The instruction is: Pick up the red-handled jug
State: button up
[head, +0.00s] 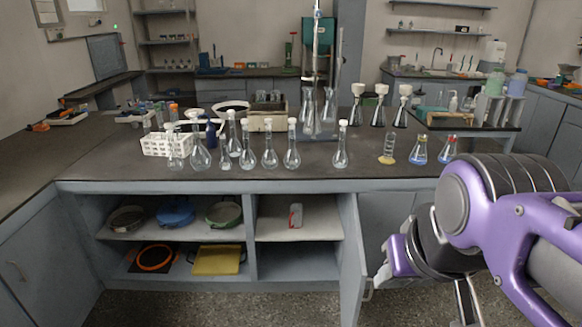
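A small pale container with a red part (296,214), which looks like the red-handled jug, stands on the upper shelf of the open right-hand cupboard bay. It is small in the head view, and its handle shape is hard to make out. My purple arm comes in from the right. The end of my arm, with my gripper (384,274), is low in front of the bench, right of the jug and apart from it. The open cupboard door stands between them. The fingers are not clear enough to tell open from shut.
The open cupboard door (352,250) juts forward right of the jug's bay. The left bay holds sieves and pans, including a blue one (176,212) and a yellow tray (219,260). Several glass flasks stand along the bench top (330,173) above. The shelf around the jug is clear.

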aim_at(296, 217)
jog(key=i+j+z, duration=0.1)
jog(key=j, duration=0.7)
jog(key=i+j, duration=0.1)
jog(key=j, duration=0.15)
jog(key=i+j, duration=0.1)
jog(key=j, duration=0.2)
jog(key=i+j+z, duration=0.2)
jog(key=i+j, duration=0.6)
jog(key=i, duration=0.2)
